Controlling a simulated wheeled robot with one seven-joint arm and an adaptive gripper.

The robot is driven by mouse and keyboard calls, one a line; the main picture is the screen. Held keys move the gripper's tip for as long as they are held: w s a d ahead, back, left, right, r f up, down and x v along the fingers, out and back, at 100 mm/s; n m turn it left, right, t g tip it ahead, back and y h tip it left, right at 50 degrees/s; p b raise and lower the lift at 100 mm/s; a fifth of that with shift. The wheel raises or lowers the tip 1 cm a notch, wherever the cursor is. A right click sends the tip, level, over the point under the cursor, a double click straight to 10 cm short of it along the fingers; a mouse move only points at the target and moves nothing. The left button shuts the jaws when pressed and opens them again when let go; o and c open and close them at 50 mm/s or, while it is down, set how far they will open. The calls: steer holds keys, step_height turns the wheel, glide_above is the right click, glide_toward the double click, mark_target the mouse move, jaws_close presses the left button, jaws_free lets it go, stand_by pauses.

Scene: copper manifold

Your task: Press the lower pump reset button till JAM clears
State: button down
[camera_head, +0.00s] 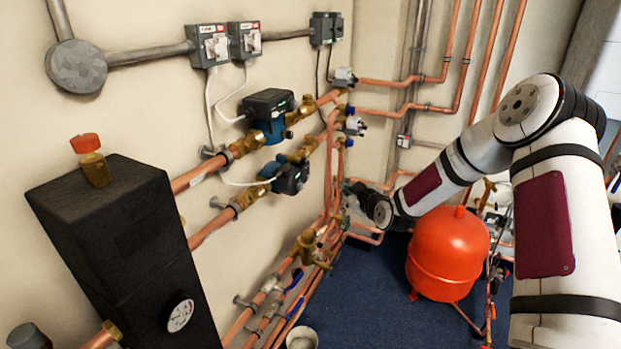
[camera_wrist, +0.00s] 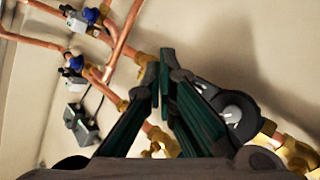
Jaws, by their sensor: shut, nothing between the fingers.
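The lower pump (camera_head: 289,178) is a dark-headed unit with a blue body on the lower copper pipe, in the head view. The upper pump (camera_head: 268,104) sits above it. I cannot make out the reset button or any JAM display. My gripper (camera_head: 347,192) is to the right of the lower pump, apart from it in the picture. In the wrist view its fingers (camera_wrist: 161,82) are shut and empty. A dark round unit (camera_wrist: 240,112), likely a pump, is partly hidden behind the right finger; I cannot tell which pump it is.
A red expansion vessel (camera_head: 448,250) stands on the blue floor to the right. A black tank (camera_head: 118,245) fills the lower left. Switch boxes (camera_head: 210,46) are high on the wall.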

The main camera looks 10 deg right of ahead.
steer(key=w+a+b, duration=0.2)
steer(key=w+a, duration=0.2)
steer(key=a, duration=0.2)
steer(key=shift+w+a+b, duration=0.25)
steer(key=shift+w+b, duration=0.1)
steer(key=shift+w, duration=0.05)
steer(key=shift+a, duration=0.1)
stand_by(1.1)
steer(key=shift+w+a, duration=0.25)
steer(key=shift+w+a+b, duration=0.25)
steer(key=shift+a+b, duration=0.15)
steer(key=shift+b, duration=0.1)
stand_by(0.7)
steer(key=shift+s+d, duration=0.1)
steer(key=shift+d, duration=0.05)
steer(key=shift+s+d+p, duration=0.3)
steer(key=shift+s+d, duration=0.15)
steer(key=shift+d, duration=0.1)
steer(key=shift+d, duration=0.1)
steer(key=shift+s+d+p, duration=0.4)
steer(key=shift+s+d, duration=0.35)
steer(key=shift+d, duration=0.25)
steer(key=shift+s+d+p, duration=0.35)
steer(key=shift+s+d, duration=0.4)
steer(key=shift+d, duration=0.2)
